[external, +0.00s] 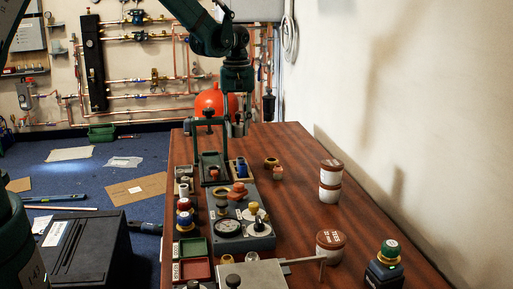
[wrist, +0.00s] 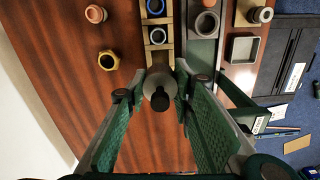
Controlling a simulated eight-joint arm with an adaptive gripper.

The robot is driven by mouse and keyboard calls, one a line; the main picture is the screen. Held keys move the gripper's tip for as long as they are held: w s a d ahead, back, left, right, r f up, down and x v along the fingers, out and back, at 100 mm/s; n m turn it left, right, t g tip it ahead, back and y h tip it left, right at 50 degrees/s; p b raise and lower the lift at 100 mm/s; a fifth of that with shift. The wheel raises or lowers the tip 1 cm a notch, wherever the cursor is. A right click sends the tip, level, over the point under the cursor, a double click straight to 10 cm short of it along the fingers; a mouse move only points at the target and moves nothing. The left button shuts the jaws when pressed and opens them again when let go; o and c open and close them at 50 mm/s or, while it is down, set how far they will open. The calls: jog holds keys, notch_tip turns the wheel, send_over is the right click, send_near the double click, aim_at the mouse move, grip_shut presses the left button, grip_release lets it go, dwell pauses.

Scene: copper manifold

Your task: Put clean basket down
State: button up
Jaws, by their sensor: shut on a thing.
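My gripper (external: 239,112) hangs over the far end of the wooden table (external: 300,160), just right of a green frame. In the wrist view, the gripper (wrist: 160,88) has its two green fingers on either side of a small grey metal piece (wrist: 158,78) with a dark stem. It is shut on this piece, which looks like the basket; whether it is clean I cannot tell. The piece appears above the table, its lower end hard to make out. A tan holder (wrist: 157,22) with blue and dark rings in its compartments is just beyond the fingertips.
The green frame with a black knob (external: 208,112) stands close left of the gripper. A gauge block (external: 240,228) and green and red trays (external: 193,271) are nearer.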

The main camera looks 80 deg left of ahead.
jog(key=shift+f+b, duration=0.35)
jog(key=shift+f, duration=2)
jog(key=shift+f+b, duration=0.45)
jog(key=shift+f, duration=1.75)
jog(key=shift+f, duration=0.35)
jog(key=o, duration=0.8)
jog(key=shift+o, duration=0.4)
notch_tip(320, 180, up, 13)
jog(key=shift+f+p, duration=0.15)
jog(key=shift+p, duration=1.05)
